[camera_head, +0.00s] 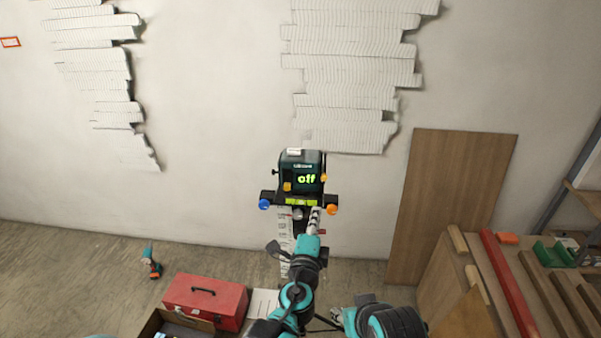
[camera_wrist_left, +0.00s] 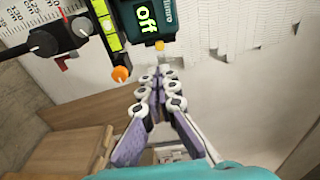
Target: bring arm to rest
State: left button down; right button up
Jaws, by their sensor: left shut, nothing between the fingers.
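My left gripper (camera_head: 314,218) is in front of a dark device (camera_head: 303,172) that shows "off" in green. In the left wrist view the gripper's fingers (camera_wrist_left: 163,72) come together at their tips, with nothing between them. The device (camera_wrist_left: 145,18) is just beyond and above the tips there, and I see a gap of wall beside it. It has an orange knob (camera_head: 332,209) on the right and a blue knob (camera_head: 264,204) on the left. My right gripper cannot be made out.
A red toolbox (camera_head: 205,301) is on the floor at the lower left, with a drill (camera_head: 151,262) behind it. A wooden board (camera_head: 450,200) leans on the wall at right, near a wooden workbench (camera_head: 440,270). White wall reliefs (camera_head: 350,75) hang above.

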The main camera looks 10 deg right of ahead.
pick_arm(q)
jog(key=s+a+f+n+g+y+b, duration=0.2)
jog(key=a+n+y, duration=0.3)
jog(key=a, duration=0.8)
jog(key=s+a+f+n+g+y+b, duration=0.1)
jog(key=a+n+y, duration=0.2)
jog(key=a+n, duration=0.7)
jog(key=s+a+f+n+g+b, duration=0.1)
jog(key=s+a+f+n+g, duration=0.2)
jog(key=s, duration=0.6)
jog(key=s+a+f+n+g+h+b, duration=0.1)
jog(key=s+a+f+n+g, duration=0.2)
jog(key=s+a+f, duration=0.3)
jog(key=s+f+n, duration=0.1)
jog(key=s+f, duration=0.1)
jog(key=s, duration=0.2)
jog(key=shift+a+f+g+h+b, duration=0.15)
jog(key=shift+f+g+h+b, duration=0.1)
jog(key=shift+g+h+b, duration=0.1)
